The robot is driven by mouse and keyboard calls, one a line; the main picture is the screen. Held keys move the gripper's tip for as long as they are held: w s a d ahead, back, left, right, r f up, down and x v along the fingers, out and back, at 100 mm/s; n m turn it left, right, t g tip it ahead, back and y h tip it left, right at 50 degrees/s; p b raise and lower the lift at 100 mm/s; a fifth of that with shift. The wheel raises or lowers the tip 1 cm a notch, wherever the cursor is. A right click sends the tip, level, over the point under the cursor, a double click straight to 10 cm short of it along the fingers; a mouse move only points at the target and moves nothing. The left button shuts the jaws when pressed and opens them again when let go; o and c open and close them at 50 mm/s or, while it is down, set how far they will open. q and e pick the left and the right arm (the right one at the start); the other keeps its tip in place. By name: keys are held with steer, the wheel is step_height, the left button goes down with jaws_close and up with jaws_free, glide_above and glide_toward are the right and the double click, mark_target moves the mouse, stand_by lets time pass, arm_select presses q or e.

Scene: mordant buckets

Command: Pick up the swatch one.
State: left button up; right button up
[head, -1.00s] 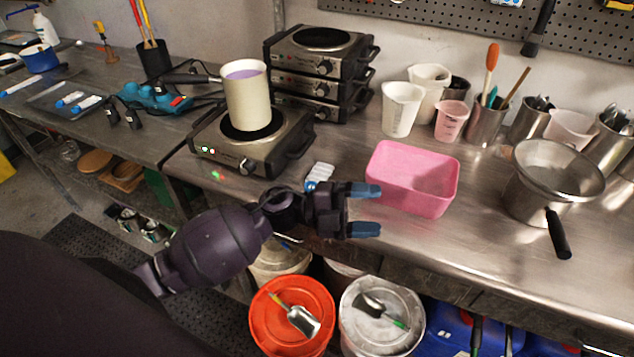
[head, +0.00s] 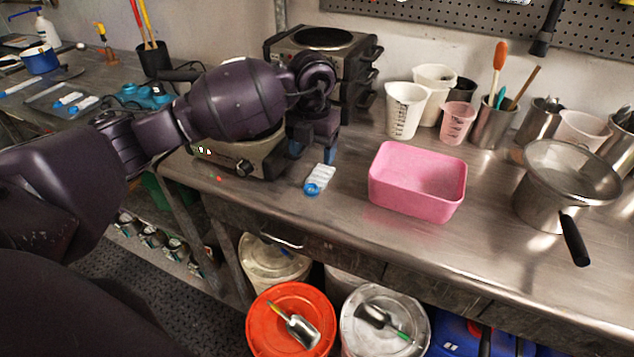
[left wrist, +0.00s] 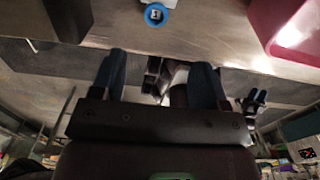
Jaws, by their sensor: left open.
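The swatch (head: 320,179) is a small white piece with a round blue end, lying flat on the steel bench left of the pink tub. Its blue labelled end also shows at the top of the left wrist view (left wrist: 155,14). My left gripper (head: 312,152) is open and empty, fingers pointing down. In the head view it appears just behind and above the swatch, not touching it. Its two blue fingers show apart in the left wrist view (left wrist: 160,72).
The pink tub (head: 417,200) stands right of the swatch. The hot plate (head: 242,160) is on the left, partly behind my arm, with stacked burners (head: 345,50) behind. Cups (head: 405,110) and a strainer pot (head: 545,205) stand farther right. Bench around the swatch is clear.

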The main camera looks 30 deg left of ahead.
arm_select(q)
glide_above(310, 188)
steer(key=f, duration=0.2)
steer(key=d+f, duration=0.1)
steer(key=f, duration=0.1)
steer(key=shift+f, duration=0.35)
steer(key=shift+a+f+b, duration=0.25)
steer(key=shift+f, duration=1.2)
steer(key=shift+a+f+b, duration=0.2)
steer(key=shift+f, duration=1.25)
steer(key=c, duration=0.9)
